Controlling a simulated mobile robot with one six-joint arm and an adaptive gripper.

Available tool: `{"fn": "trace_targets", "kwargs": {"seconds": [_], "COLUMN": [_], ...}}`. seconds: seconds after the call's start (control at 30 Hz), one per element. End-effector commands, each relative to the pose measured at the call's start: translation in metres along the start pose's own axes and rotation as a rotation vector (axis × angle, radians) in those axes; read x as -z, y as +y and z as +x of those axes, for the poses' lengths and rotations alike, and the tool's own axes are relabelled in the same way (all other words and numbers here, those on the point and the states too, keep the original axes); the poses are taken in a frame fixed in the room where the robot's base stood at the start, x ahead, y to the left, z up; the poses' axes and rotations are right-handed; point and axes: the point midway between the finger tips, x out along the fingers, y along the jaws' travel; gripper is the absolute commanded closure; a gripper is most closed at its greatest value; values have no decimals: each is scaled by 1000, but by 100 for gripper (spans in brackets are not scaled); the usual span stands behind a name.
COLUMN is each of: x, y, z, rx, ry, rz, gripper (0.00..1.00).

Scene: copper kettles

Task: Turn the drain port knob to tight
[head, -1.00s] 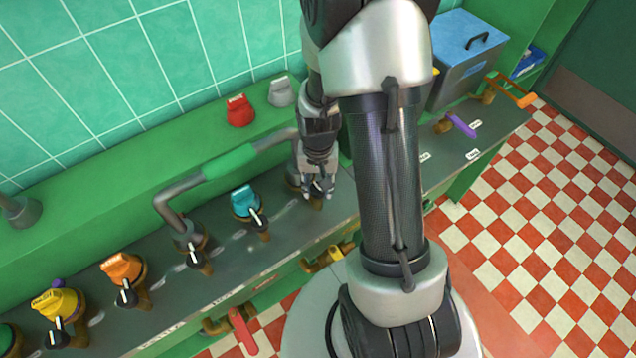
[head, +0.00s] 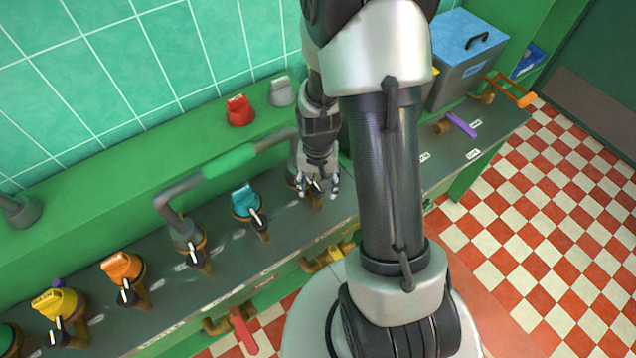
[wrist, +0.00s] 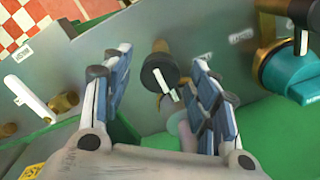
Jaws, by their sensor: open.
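A round black knob with a white pointer (wrist: 160,76) stands on a brass stem on the grey panel, between my fingers in the wrist view. In the head view the same knob (head: 316,187) is partly hidden by my fingers. My gripper (head: 319,191) is open over it, and it also shows in the wrist view (wrist: 163,58) with one finger on each side. I see a gap on the left side; I cannot tell whether the right finger touches. No readable label shows that this is the drain port knob, and no tight mark is legible.
A teal knob (head: 246,203) with a black-and-white pointer stands to the left, with orange (head: 121,267) and yellow (head: 57,305) ones beyond. A pipe with a green sleeve (head: 230,163) arches behind. A white lever (wrist: 25,97) is at left in the wrist view.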

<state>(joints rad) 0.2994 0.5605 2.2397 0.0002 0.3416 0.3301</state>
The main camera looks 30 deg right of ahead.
Motion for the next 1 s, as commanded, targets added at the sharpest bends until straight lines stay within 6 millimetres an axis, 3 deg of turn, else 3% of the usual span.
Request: {"fn": "trace_targets", "kwargs": {"seconds": [0.2, 0.33, 0.73, 1.0], "x": [0, 1, 1, 0], "y": [0, 0, 0, 0], "z": [-1, -12, -93, -119], "rx": [0, 1, 2, 0], "ry": [1, 4, 6, 1], "rz": [0, -1, 0, 0], "gripper": [46, 46, 46, 46]}}
